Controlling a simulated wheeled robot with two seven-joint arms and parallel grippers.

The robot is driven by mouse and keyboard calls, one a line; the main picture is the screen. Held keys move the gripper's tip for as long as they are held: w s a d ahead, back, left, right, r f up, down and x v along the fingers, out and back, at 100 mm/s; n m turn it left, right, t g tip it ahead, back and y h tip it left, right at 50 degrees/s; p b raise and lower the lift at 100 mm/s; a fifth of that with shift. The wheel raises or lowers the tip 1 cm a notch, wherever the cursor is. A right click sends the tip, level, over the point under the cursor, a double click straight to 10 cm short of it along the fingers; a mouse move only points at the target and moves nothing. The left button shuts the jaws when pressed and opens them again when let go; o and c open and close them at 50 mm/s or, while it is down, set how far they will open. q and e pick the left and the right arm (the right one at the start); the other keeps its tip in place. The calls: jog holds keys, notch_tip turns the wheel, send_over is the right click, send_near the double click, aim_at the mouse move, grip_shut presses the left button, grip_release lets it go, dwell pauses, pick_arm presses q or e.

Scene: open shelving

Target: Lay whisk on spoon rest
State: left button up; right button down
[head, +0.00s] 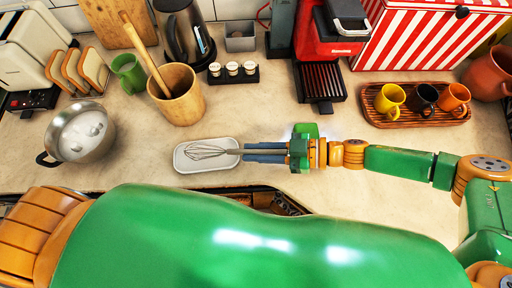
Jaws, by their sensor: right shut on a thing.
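The whisk (207,151) has a grey wire head that shows over the spoon rest (181,166), a small white tray with a raised rim on the counter. Its handle end runs to the right into my right gripper (246,153). The gripper's blue fingers are shut on the handle at the tray's right edge and hide much of it. I cannot tell whether the whisk touches the tray's floor. My left gripper is not in view.
A metal pot (101,148) and a wooden utensil crock (184,107) stand to the left. A condiment rack (234,76), a red coffee machine (318,50) and a wooden tray (417,119) with cups lie behind. The counter around the spoon rest is clear.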

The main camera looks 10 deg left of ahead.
aim_at(284, 152)
jog(key=c, duration=0.7)
grip_release()
jog(key=shift+w, duration=0.1)
jog(key=shift+d, duration=0.1)
jog(key=b+v, duration=0.1)
jog(key=v, duration=0.5)
jog(key=shift+w, duration=0.1)
jog(key=shift+d+r, duration=0.2)
jog(key=shift+d, duration=0.3)
jog(key=shift+a, duration=0.1)
